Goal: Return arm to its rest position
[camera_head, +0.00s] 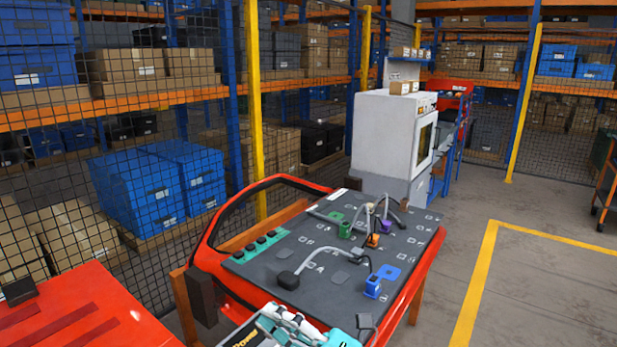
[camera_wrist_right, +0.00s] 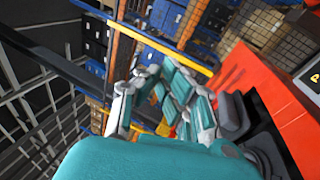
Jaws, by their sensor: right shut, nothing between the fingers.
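My right gripper (camera_head: 288,323), white and teal, is at the bottom edge of the head view, in front of the near edge of the red door (camera_head: 212,240). Its fingers are shut with nothing between them. In the right wrist view the right gripper (camera_wrist_right: 165,88) fills the middle, with shelving behind it. Part of my right arm also shows at the bottom of the head view. My left gripper is not in view.
A dark panel (camera_head: 330,262) with cables, connectors and green blocks lies on the door. A red table (camera_head: 85,315) is at the lower left. A white machine (camera_head: 385,135) stands behind. Mesh fencing and shelves line the back. Floor (camera_head: 545,290) is clear at right.

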